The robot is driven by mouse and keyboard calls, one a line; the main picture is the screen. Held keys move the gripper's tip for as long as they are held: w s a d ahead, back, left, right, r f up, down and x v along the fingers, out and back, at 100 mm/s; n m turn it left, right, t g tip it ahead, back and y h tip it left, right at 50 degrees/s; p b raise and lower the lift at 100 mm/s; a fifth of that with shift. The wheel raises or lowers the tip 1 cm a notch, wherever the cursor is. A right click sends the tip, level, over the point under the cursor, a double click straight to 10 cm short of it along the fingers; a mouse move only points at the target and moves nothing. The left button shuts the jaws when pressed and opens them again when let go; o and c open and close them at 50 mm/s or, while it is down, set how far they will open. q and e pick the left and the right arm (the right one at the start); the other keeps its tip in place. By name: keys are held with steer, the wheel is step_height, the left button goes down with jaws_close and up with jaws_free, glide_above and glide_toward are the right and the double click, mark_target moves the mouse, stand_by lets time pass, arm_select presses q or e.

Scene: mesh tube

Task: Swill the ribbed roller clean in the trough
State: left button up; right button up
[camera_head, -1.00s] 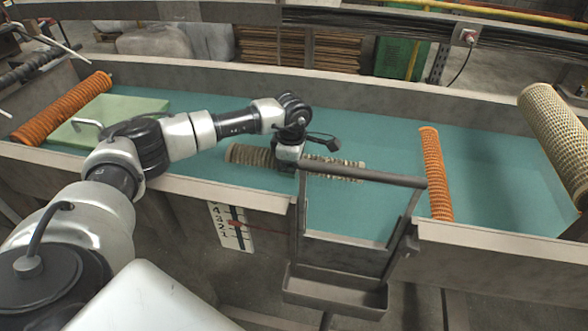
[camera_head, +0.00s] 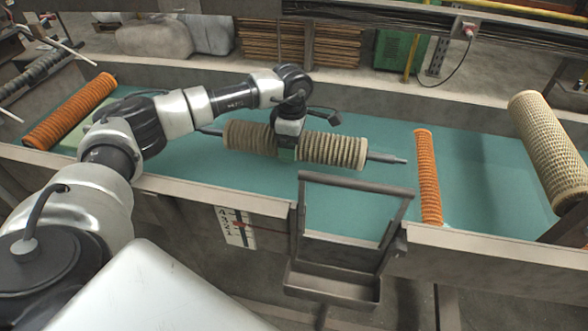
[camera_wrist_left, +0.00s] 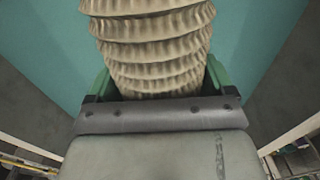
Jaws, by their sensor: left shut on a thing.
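The beige ribbed roller (camera_head: 334,150) lies roughly level across the trough (camera_head: 461,232), with its metal shaft showing at both ends. It appears clear of the teal water (camera_head: 375,214). My left gripper (camera_head: 287,150) is shut around the roller's middle, coming from above. In the left wrist view the ribs of the roller (camera_wrist_left: 155,45) run up from between the green fingers (camera_wrist_left: 157,82). The jaws and wrist hide the roller's middle section. My right gripper is not in view.
An orange ribbed roller (camera_head: 70,112) lies at the trough's left end. Another orange roller (camera_head: 428,175) lies to the right of the held roller's shaft. A mesh tube (camera_head: 548,145) leans at the far right. A metal frame with a tray (camera_head: 332,287) hangs at the near wall.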

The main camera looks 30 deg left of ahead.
arm_select(q)
step_height(320, 180, up, 15)
steer(key=p, duration=0.9)
